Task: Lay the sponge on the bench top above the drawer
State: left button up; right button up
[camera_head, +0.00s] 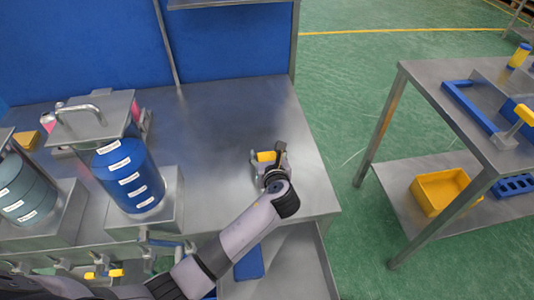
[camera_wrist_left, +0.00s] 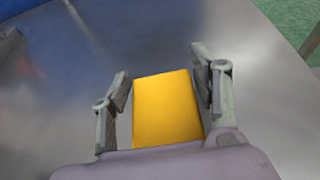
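The yellow sponge (camera_wrist_left: 167,108) shows between the fingers of my left gripper (camera_wrist_left: 160,90) in the left wrist view. The fingers stand apart, with a narrow gap visible beside the sponge. In the head view the sponge (camera_head: 266,156) appears to lie on the steel bench top (camera_head: 225,120), near its right front part. My left gripper (camera_head: 268,166) is over it and partly hides it. The open drawer (camera_head: 290,270) is below the bench's front edge, partly covered by my left arm. My right gripper is not in view.
A blue canister (camera_head: 128,178) and a grey-green canister (camera_head: 25,190) stand on the left of the bench. A blue item (camera_head: 250,262) lies in the drawer. A second table (camera_head: 430,90) with a yellow bin (camera_head: 445,190) stands right. The bench's back middle is clear.

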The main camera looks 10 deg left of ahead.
pick_arm(q)
jog(key=shift+o, duration=1.1)
jog(key=shift+s+r, duration=0.1)
jog(key=shift+r, duration=0.05)
jog(key=v, duration=1)
jog(key=shift+s+d, duration=0.2)
jog(key=shift+s, duration=0.05)
jog(key=shift+s+d+r, duration=0.2)
jog(key=shift+s+r, duration=0.15)
jog(key=shift+s, duration=0.2)
jog(key=shift+r+p, duration=0.1)
jog(key=shift+p, duration=0.25)
